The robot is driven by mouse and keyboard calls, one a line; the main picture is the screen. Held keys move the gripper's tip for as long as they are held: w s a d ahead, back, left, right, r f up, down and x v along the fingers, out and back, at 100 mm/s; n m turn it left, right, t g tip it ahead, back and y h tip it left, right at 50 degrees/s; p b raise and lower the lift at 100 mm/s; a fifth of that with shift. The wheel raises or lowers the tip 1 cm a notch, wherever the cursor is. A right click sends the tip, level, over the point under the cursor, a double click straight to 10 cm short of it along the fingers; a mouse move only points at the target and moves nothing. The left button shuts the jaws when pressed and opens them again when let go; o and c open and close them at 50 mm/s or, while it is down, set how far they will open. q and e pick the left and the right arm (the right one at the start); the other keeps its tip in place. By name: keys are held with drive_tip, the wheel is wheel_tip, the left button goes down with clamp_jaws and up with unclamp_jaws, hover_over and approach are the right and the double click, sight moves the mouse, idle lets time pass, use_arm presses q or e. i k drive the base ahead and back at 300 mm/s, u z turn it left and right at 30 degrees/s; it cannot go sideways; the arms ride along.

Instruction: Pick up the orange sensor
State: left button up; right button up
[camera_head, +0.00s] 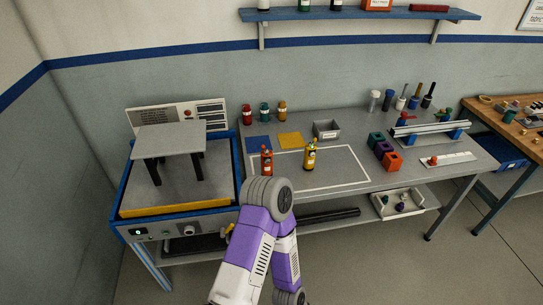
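An orange block (392,161) with a dark opening stands on the grey workbench, right of the white-outlined area. It is the front one of a short row and is the thing that best fits the orange sensor. A purple block (382,149) and a teal block (376,139) stand behind it. One purple and white arm of mine rises from the bottom middle, well left of and nearer than the orange block. Neither of my grippers can be seen, and nothing touches the block.
A red bottle (266,161) and a yellow bottle (310,155) stand upright on the bench. A blue-framed test rig (127,190) with a small table stands left. A white tray (384,211) sits below the bench top.

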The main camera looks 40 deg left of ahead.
sight(266, 170)
drive_tip(key=u, duration=0.65)
drive_tip(key=i, duration=0.8)
drive_tip(key=u, duration=0.85)
